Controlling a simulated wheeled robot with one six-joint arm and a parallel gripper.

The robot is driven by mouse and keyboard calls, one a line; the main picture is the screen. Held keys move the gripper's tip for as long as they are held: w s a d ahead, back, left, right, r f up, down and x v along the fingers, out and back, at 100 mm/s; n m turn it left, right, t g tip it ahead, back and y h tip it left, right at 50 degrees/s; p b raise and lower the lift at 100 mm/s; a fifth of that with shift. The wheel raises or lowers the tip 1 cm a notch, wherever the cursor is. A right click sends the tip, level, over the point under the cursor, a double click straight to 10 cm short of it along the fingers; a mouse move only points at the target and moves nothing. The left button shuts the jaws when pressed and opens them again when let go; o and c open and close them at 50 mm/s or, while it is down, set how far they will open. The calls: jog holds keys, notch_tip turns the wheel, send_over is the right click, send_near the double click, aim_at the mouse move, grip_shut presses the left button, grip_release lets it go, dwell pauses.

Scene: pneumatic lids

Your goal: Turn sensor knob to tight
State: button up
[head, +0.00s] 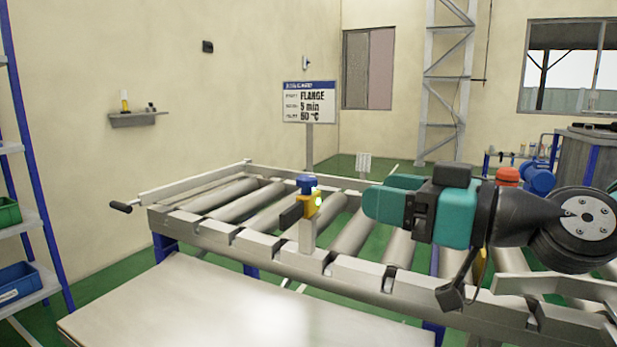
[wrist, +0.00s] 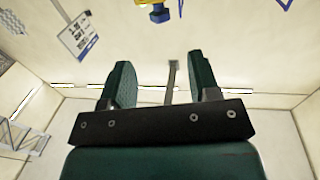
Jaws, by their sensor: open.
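The sensor (head: 313,205) has a yellow body with a blue knob (head: 305,183) on top and a dark block at its left. It stands on a short metal post at the near rail of the roller conveyor. In the wrist view the blue knob (wrist: 159,15) shows at the top edge, beyond the fingers, with part of the yellow body. My gripper (head: 380,203) is teal, to the right of the sensor, apart from it and pointing left. Its fingers (wrist: 163,82) are spread with nothing held between them. Markings on the knob are too small to read.
The roller conveyor (head: 215,232) runs across the middle, with a crank handle (head: 122,206) at its left end. A sign reading FLANGE (head: 309,102) stands behind the sensor. A bare pale tabletop (head: 200,310) lies in front. Shelves with bins (head: 15,285) stand at the left.

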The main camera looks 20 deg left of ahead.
aim_at(315, 181)
jog(key=p+x, duration=0.3)
jog(key=x, duration=0.9)
jog(key=shift+a, duration=0.35)
jog(key=c, duration=0.9)
